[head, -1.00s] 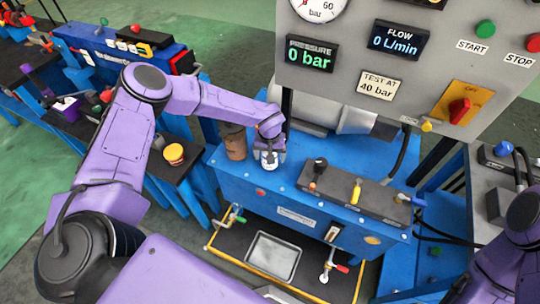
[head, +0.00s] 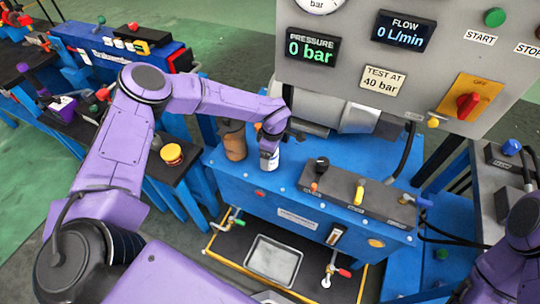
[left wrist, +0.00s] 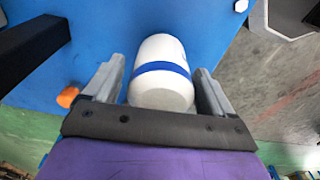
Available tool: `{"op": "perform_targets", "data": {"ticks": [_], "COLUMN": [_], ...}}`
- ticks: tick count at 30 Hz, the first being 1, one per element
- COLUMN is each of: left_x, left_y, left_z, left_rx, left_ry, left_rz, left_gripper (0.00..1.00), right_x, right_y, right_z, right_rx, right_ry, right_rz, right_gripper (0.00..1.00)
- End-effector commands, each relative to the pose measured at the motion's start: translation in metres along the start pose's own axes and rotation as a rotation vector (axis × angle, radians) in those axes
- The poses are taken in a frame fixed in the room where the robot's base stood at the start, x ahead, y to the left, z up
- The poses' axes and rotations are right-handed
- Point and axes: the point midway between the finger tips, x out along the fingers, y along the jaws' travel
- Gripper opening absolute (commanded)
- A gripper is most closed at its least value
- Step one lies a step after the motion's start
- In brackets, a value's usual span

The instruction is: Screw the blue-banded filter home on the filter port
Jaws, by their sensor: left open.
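The blue-banded filter (left wrist: 161,75) is a white cylinder with a blue band. In the left wrist view it stands between the two fingers of my left gripper (left wrist: 158,92), with a small gap on either side. In the head view the filter (head: 270,160) is upright on the top of the blue bench unit (head: 240,181), under my left gripper (head: 270,146). My left gripper is open around it. The filter port is hidden beneath the filter, so I cannot tell how they meet. My right arm shows at the right edge, but its gripper is out of view.
A brown cup-like cylinder (head: 233,141) stands just left of the filter. A dark valve block (head: 345,187) with several levers lies to the right. The grey gauge panel (head: 340,68) rises behind. A metal tray (head: 272,259) sits in front, below.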

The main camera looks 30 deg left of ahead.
Motion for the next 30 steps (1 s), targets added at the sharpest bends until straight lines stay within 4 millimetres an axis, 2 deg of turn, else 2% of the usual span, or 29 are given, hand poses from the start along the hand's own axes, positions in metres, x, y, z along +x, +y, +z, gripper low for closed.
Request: {"op": "perform_targets", "data": {"ticks": [2, 6, 9, 23, 28, 30], "left_x": [0.001, 0.003, 0.001, -0.001, -0.001, -0.001], "left_y": [0.0, 0.001, 0.0, -0.001, -0.001, -0.001], "left_z": [0.0, 0.0, -0.001, 0.0, 0.0, 0.0], "left_rx": [-0.081, -0.348, -0.446, -0.45, -0.449, -0.448], "left_ry": [-0.001, 0.001, 0.002, 0.002, 0.002, 0.001], "left_rz": [-0.005, -0.023, -0.031, -0.031, -0.031, -0.031], "left_gripper": [0.85, 0.85, 0.85, 0.85, 0.3, 0.23], "right_x": [0.004, 0.012, 0.013, 0.011, 0.011, 0.011], "right_y": [0.0, -0.001, -0.001, -0.001, -0.001, -0.001], "right_z": [0.002, 0.005, 0.005, 0.004, 0.004, 0.004], "right_rx": [0.0, 0.0, 0.0, 0.0, 0.0, 0.0], "right_ry": [0.0, 0.0, 0.0, 0.0, 0.0, 0.0], "right_rz": [0.0, 0.0, 0.0, 0.0, 0.0, 0.0], "right_gripper": [0.43, 0.43, 0.43, 0.43, 0.43, 0.43]}}
